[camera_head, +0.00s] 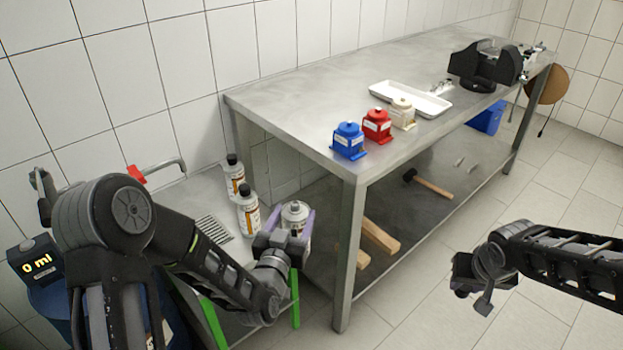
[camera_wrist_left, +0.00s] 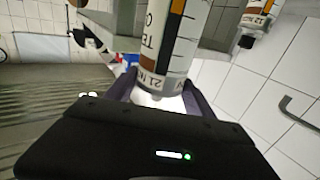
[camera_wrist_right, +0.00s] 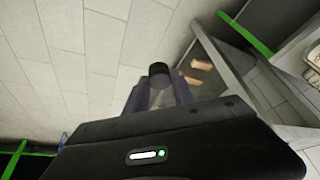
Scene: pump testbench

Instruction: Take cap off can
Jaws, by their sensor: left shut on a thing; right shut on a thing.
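My left gripper (camera_head: 286,236) is shut on a white can (camera_head: 295,211) with an orange and black label, at the small side table. In the left wrist view the can (camera_wrist_left: 165,55) sits between the purple fingers, and its pale end shows no black cap. My right gripper (camera_head: 476,290) is out over the floor at the right, well away from the can. In the right wrist view it is shut on a black cylindrical cap (camera_wrist_right: 159,72) between its fingers. The cap cannot be made out in the head view.
Two more cans (camera_head: 235,176) (camera_head: 248,211) with black caps stand left of the held one. The steel workbench (camera_head: 300,105) carries blue (camera_head: 348,141), red (camera_head: 377,125) and beige (camera_head: 402,113) pieces and a white tray (camera_head: 411,99). Open floor lies below my right gripper.

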